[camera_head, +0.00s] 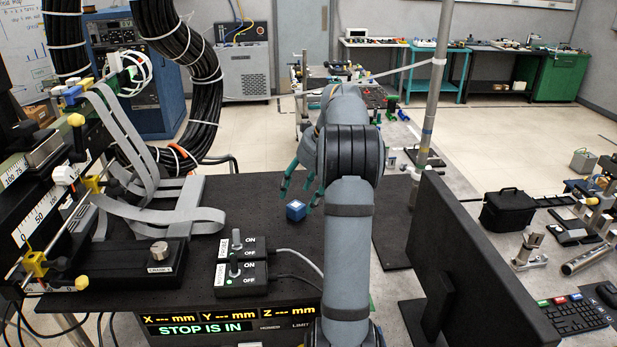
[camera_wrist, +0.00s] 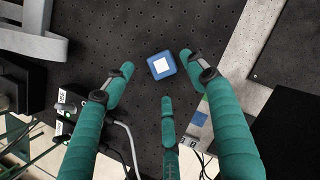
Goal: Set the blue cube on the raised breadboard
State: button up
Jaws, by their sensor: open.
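My gripper (camera_head: 299,190) has teal fingers and is spread open above and beside the cube. In the wrist view my gripper (camera_wrist: 157,78) has fingertips left, right and below the cube, with visible gaps. No finger clearly touches it. My arm hides part of the board to the right.
Two switch boxes (camera_head: 240,279) with cables stand on the board's front. A coil rig with ribbon cables (camera_head: 160,215) fills the left. A monitor (camera_head: 470,265) and a metal post (camera_head: 432,110) stand right. Bare board lies behind the cube.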

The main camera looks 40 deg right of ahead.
jog(key=p+v, duration=0.1)
jog(key=v, duration=0.7)
jog(key=shift+r, duration=0.2)
